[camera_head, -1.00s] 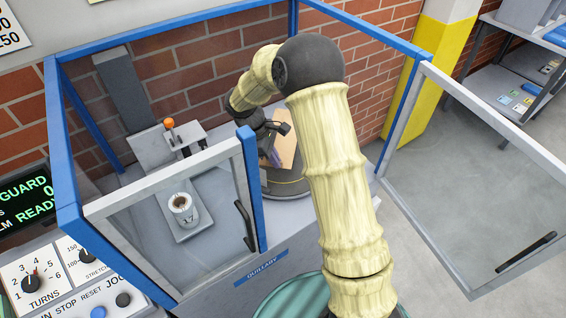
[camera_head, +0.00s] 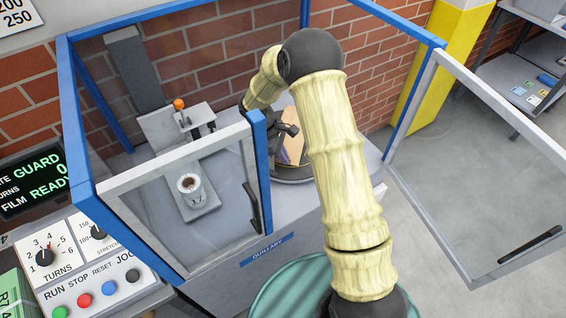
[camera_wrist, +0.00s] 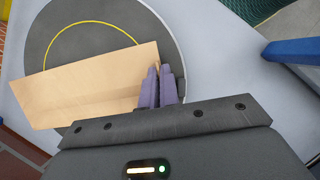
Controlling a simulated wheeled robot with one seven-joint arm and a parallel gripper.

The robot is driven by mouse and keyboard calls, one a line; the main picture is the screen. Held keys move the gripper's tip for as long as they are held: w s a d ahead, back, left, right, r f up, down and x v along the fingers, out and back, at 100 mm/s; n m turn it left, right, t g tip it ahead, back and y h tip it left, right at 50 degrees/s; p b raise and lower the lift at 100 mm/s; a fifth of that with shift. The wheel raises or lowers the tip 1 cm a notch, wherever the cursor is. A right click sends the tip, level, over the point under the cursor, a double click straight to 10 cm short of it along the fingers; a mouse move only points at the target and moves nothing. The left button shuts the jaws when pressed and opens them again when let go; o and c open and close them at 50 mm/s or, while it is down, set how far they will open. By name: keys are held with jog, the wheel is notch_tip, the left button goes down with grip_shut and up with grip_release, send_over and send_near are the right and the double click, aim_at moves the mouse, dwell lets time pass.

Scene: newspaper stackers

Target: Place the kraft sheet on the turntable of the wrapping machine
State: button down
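The tan kraft sheet (camera_wrist: 85,88) lies across the view of the dark round turntable (camera_wrist: 60,45) with its yellow ring in the wrist view. Its left end reaches past the turntable's rim. My gripper (camera_wrist: 157,72) has its purple fingers close together at the sheet's right edge, and they look shut on it. I cannot tell whether the sheet touches the turntable. In the head view, the sheet (camera_head: 293,148) is partly hidden by my arm and gripper, over the turntable (camera_head: 293,181) inside the wrapping machine.
A blue-framed guard (camera_head: 86,150) surrounds the machine, with a clear door panel (camera_head: 480,165) swung open at right. A control panel (camera_head: 75,265) is at lower left; a yellow-painted pillar (camera_head: 425,75) stands behind.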

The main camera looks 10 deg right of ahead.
jog(key=shift+f, duration=1.9)
jog(key=shift+f, duration=0.1)
jog(key=c, duration=1.6)
grip_release()
jog(key=shift+c, duration=0.2)
jog(key=b+v, duration=0.1)
jog(key=v, duration=1.1)
